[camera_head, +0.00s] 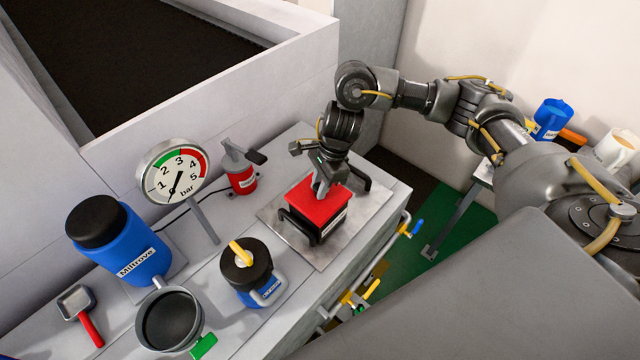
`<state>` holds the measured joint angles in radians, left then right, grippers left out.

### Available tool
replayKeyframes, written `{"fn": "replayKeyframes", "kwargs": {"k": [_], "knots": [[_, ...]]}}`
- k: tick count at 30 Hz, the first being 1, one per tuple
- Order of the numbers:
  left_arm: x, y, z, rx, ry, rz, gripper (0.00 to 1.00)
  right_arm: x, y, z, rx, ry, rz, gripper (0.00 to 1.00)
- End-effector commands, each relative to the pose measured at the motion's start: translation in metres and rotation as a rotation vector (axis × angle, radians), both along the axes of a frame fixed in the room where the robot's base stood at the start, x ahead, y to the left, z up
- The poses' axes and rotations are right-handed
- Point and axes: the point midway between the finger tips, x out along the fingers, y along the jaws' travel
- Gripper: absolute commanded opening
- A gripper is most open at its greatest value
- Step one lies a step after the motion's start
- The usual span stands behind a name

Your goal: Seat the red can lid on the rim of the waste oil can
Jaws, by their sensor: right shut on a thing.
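The red can lid (312,203) is a flat red square at the top of the waste oil can (329,228). The can is dark with a white label and black handles at its sides, and stands upright on a pale plate. My right gripper (322,186) comes down from above and is shut on the middle of the lid. The lid covers the can's opening and hides most of the rim. I cannot tell whether it rests on the rim all round or is slightly above it. My left gripper is not in view.
A dark-topped can with a yellow spout (246,272), a round pan (169,322), a blue drum (118,243) and a pressure gauge (173,172) stand to the left. A red oiler (240,176) stands behind. The pale plate (285,243) has bare room around the can.

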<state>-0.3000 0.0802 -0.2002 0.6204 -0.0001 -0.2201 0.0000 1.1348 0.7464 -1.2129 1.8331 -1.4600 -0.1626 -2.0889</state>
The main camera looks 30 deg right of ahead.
Motion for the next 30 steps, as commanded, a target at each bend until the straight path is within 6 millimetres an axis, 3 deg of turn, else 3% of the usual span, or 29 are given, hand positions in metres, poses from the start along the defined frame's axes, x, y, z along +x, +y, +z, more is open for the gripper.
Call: {"fn": "replayKeyframes", "kwargs": {"k": [25, 26, 30], "knots": [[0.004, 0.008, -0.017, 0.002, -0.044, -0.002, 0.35, -0.001, 0.004, -0.021, -0.008, 0.002, -0.002, 0.00], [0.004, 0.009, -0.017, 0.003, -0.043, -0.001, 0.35, -0.001, 0.005, -0.021, -0.010, 0.002, -0.002, 0.25], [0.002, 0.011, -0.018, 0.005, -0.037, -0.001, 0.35, -0.001, 0.010, -0.020, -0.014, 0.001, 0.000, 0.44]]}}
